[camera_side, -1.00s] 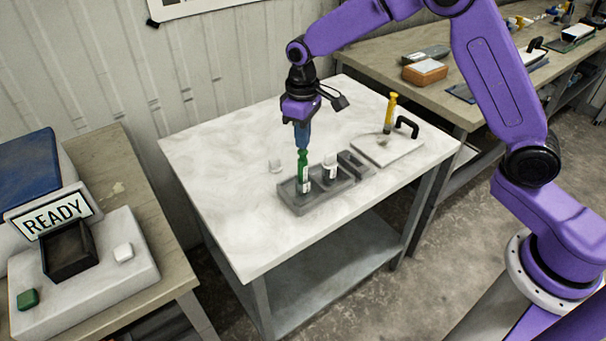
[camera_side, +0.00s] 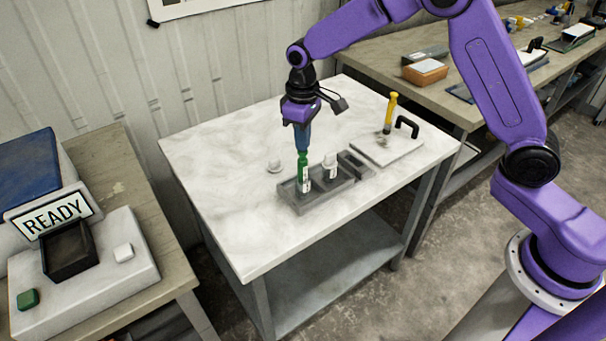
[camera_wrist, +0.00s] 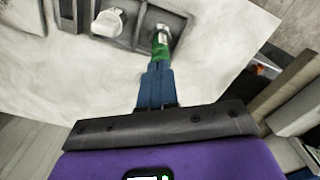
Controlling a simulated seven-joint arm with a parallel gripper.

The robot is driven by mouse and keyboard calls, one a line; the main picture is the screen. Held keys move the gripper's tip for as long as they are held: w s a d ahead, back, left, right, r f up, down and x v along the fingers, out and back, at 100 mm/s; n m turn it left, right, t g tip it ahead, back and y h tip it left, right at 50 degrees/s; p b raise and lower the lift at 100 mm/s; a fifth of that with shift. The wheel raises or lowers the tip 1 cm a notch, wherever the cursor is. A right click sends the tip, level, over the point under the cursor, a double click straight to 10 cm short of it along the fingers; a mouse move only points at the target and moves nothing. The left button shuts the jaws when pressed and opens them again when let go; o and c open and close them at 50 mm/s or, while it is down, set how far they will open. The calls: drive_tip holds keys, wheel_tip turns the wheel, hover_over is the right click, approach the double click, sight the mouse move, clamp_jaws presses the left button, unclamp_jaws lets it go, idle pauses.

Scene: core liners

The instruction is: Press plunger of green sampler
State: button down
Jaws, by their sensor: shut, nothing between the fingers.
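The green sampler (camera_side: 303,173) stands upright in the left part of a grey rack (camera_side: 318,199) on the white table. It also shows in the wrist view (camera_wrist: 161,45), in a rack compartment. My gripper (camera_side: 302,147) points straight down with its blue fingers closed and empty. The fingertips are right at the top of the green sampler and seem to touch it, as the wrist view (camera_wrist: 157,68) also shows. The sampler's plunger top is hidden by the fingertips, so I cannot tell how far in it is.
A white sampler (camera_side: 330,168) stands in the same rack, just right of the green one. A small white cap-like piece (camera_side: 274,167) lies behind the rack. A yellow-handled tool (camera_side: 390,108) and a black handle (camera_side: 407,126) are on a white board at the right. The table's left part is clear.

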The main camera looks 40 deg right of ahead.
drive_tip(key=shift+s+f, duration=0.1)
drive_tip(key=shift+f, duration=1)
idle(0.7)
drive_tip(key=shift+r, duration=3.65)
drive_tip(key=shift+s+a+r, duration=0.1)
drive_tip(key=shift+s+r, duration=0.05)
drive_tip(key=shift+s, duration=0.15)
drive_tip(key=s+d+r+n, duration=0.1)
drive_tip(key=s+r+n, duration=0.1)
drive_tip(key=s, duration=0.7)
drive_tip(key=s+d+r+n, duration=0.1)
drive_tip(key=s+r, duration=0.1)
drive_tip(key=s, duration=0.7)
drive_tip(key=s+d+n, duration=0.1)
drive_tip(key=s+d, duration=0.3)
drive_tip(key=s, duration=0.4)
drive_tip(key=s+d+f+n, duration=0.1)
drive_tip(key=s+d, duration=0.3)
drive_tip(key=s, duration=0.4)
drive_tip(key=shift+s+f+n, duration=0.3)
drive_tip(key=shift+n, duration=0.5)
